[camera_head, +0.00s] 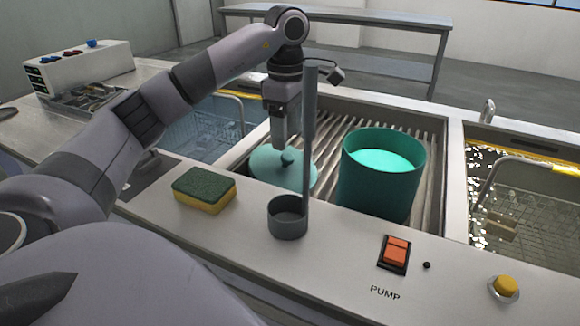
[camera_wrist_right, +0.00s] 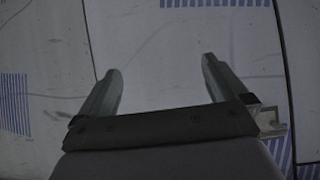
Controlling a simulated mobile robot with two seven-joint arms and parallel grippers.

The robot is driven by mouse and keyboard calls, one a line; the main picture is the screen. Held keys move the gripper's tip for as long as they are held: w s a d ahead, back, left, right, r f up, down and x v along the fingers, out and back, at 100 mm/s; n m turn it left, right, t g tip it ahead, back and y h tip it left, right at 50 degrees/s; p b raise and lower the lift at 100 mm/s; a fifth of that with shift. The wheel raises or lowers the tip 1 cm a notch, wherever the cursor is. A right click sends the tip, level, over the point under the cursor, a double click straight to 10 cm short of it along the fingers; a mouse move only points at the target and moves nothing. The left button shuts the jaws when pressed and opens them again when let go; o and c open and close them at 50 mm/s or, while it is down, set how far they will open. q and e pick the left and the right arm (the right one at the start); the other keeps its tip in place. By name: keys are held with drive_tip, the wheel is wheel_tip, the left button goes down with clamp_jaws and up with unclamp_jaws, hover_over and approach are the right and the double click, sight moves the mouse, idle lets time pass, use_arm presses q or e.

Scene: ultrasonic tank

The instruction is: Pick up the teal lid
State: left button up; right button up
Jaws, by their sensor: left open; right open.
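The teal lid (camera_head: 268,165) is a round disc with a dark knob (camera_head: 288,157), lying on the ribbed metal drainer (camera_head: 325,130) between the basins. My left gripper (camera_head: 287,146) points down right over the knob, its fingers open; whether they touch the knob I cannot tell. A grey post stands in front and hides part of the lid. The teal pot (camera_head: 378,190) stands open on the drainer to the right of the lid, pale teal inside. My right gripper (camera_wrist_right: 160,85) is open and empty in the right wrist view, over a pale floor-like surface with blue striped patches.
A grey cup with a tall post (camera_head: 288,222) stands on the front counter, close before the lid. A green and yellow sponge (camera_head: 204,188), an orange pump switch (camera_head: 396,250) and a yellow button (camera_head: 504,287) are also there. Water basins with wire baskets (camera_head: 205,135) (camera_head: 530,205) flank the drainer.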

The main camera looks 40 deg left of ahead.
sight(286, 155)
use_arm(q)
drive_tip(key=f, duration=0.3)
drive_tip(key=f+b, duration=0.1)
drive_tip(key=f, duration=0.1)
drive_tip(key=shift+w+a+f, duration=0.1)
drive_tip(key=shift+a+f, duration=0.2)
clamp_jaws()
